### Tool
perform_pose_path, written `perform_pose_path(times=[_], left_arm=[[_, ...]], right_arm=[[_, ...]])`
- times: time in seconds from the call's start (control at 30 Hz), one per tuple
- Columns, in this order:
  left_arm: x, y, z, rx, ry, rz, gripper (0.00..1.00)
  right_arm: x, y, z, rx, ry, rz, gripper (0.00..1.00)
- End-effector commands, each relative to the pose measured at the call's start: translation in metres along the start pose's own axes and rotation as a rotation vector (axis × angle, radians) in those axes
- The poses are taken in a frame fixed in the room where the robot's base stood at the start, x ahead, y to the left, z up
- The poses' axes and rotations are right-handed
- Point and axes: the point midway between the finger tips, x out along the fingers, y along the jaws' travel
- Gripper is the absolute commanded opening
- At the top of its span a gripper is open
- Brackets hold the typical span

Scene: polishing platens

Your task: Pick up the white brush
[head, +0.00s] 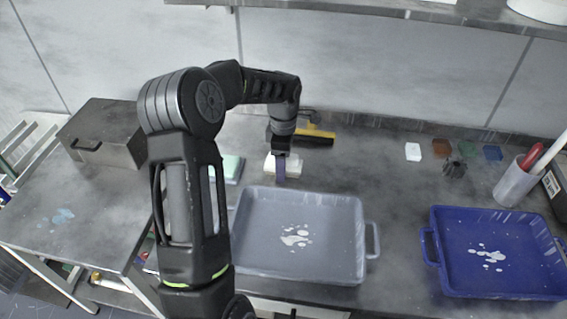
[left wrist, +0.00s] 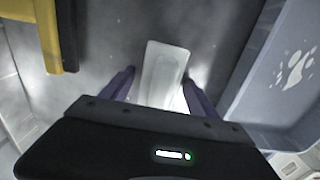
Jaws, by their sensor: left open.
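The white brush (head: 269,165) lies on the grey bench, just behind the grey tray, partly hidden by my gripper in the head view. In the left wrist view the brush (left wrist: 165,65) is a pale block with a raised rim, lying between and ahead of my fingers. My left gripper (head: 281,172) is over the brush, pointing down. In the wrist view its two dark purple fingers (left wrist: 160,90) are apart, one on each side of the brush, with gaps showing. My right gripper is not in view.
The grey tray (head: 255,262) with white splashes is close in front of the brush. A yellow-and-black tool (head: 318,137) lies behind it, and a green-and-white block (head: 233,168) is to its left. A blue tray (head: 440,222) and a cup of tools (head: 512,184) stand at right.

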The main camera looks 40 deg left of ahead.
Motion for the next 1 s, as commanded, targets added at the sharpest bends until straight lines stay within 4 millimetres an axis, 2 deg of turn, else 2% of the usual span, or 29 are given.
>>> perform_pose_path(times=[0.3,1.0], left_arm=[[-0.0002,0.0,-0.0001,0.0,0.0,0.0,0.68],[-0.0002,-0.0001,-0.0001,0.0,0.0,0.0,0.11]], right_arm=[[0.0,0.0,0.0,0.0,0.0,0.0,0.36],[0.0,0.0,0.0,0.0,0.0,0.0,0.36]])
